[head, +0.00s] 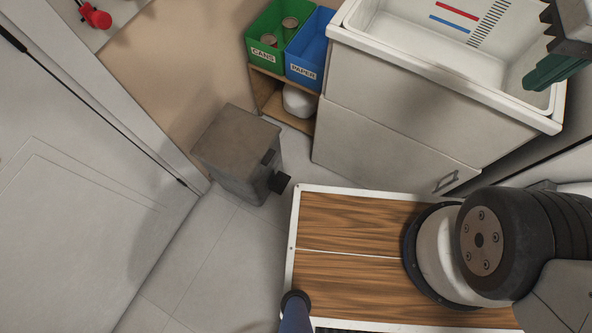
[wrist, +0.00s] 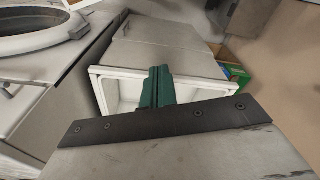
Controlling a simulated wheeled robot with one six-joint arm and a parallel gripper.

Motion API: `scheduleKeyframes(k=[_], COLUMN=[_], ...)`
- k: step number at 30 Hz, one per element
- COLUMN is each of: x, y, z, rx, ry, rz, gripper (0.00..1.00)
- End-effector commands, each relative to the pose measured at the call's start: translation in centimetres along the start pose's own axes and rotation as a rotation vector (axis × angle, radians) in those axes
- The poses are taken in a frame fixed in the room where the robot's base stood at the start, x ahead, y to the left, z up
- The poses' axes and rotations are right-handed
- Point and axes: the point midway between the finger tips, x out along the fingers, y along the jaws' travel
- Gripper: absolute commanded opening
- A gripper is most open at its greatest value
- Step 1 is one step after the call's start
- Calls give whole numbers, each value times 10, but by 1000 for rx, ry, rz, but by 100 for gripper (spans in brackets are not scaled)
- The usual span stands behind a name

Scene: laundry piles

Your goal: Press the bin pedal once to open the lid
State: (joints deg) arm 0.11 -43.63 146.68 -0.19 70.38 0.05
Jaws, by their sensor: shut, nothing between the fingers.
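The bin (head: 235,165) is a grey box standing on the floor at the left centre of the head view. Its brownish-grey lid (head: 236,132) lies flat and closed on top. The black pedal (head: 279,182) sticks out low on the bin's right side, clear of the other things. My gripper (head: 550,72) is at the top right of the head view, above the white basin and well away from the pedal. Its green fingers also show in the wrist view (wrist: 157,88), shut together and empty. I cannot make out the pedal in the wrist view.
The white basin (head: 345,38) on a grey cabinet (head: 385,135) stands right of the bin. A green cans box (head: 262,50) and a blue paper box (head: 306,62) sit on a low wooden shelf behind. My wooden deck (head: 345,225) is in front. Floor left of it is clear.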

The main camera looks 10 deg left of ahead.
Motion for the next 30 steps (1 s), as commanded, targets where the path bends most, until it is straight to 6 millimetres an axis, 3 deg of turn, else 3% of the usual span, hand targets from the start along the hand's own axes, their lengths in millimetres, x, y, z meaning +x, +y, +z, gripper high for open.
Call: scheduleKeyframes(k=[10, 14, 23, 30], x=[1, 14, 70, 136], y=[-2, -10, -45, -85], z=[0, -4, -38, -78], rx=[-11, -53, -205, -341], ry=[-5, -71, -339, -450], rz=[-1, -4, 18, 57], gripper=[0, 0, 0, 0])
